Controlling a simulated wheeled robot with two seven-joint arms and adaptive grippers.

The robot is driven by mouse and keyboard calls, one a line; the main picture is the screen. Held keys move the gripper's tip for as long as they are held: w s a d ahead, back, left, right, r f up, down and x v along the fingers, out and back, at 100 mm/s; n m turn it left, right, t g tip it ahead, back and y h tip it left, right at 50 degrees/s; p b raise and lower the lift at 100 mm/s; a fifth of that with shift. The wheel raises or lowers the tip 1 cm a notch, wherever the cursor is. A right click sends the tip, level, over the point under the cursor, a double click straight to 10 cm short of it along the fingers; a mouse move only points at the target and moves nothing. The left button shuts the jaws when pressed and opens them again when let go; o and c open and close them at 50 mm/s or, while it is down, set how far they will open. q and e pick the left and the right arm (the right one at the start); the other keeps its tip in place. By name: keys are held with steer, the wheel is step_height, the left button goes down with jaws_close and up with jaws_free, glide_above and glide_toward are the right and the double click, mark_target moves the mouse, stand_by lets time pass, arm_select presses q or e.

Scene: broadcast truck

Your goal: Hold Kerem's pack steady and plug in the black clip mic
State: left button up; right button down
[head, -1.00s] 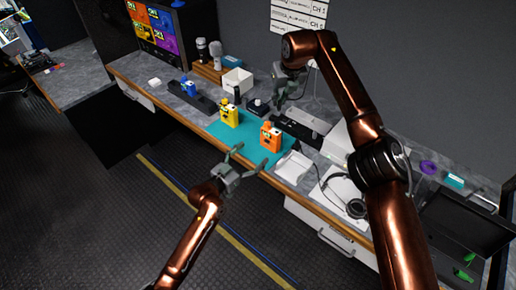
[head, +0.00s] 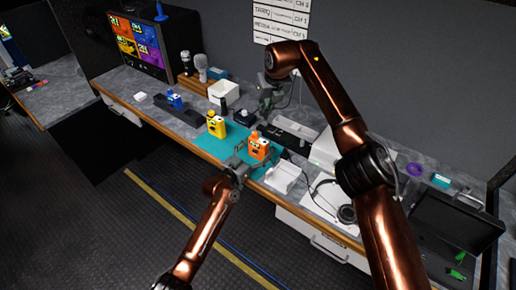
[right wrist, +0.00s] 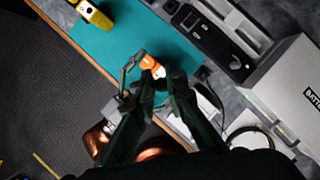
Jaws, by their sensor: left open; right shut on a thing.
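An orange pack (head: 259,148) stands upright on the teal mat (head: 208,147). A yellow pack (head: 217,126) stands to its left, and a blue pack (head: 175,100) stands farther left on a dark strip. I cannot read which is Kerem's. My left gripper (head: 246,157) is open, its fingers at the front of the orange pack. In the right wrist view the orange pack (right wrist: 150,62) shows beyond my right fingers, with a left finger beside it. My right gripper (head: 266,106) is shut above the counter behind the packs; the small dark thing in it is mostly hidden by the fingers.
A white tray (head: 283,177) and a headset (head: 346,213) are right of the mat. A white box (head: 224,93) and microphones (head: 200,66) stand at the back. The wall (head: 400,90) rises close behind the counter. The aisle floor is clear.

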mark_target(266, 114)
arm_select(q)
steer(key=shift+c, duration=0.4)
steer(key=c, duration=1.3)
steer(key=shift+c, duration=0.2)
arm_select(e)
steer(key=shift+w+f+m+h, duration=0.15)
steer(key=shift+f+m, duration=0.35)
steer(key=shift+f, duration=0.6)
steer(key=shift+s+f+m+h, duration=0.1)
steer(key=shift+f+m+h, duration=0.3)
steer(key=shift+f, duration=0.65)
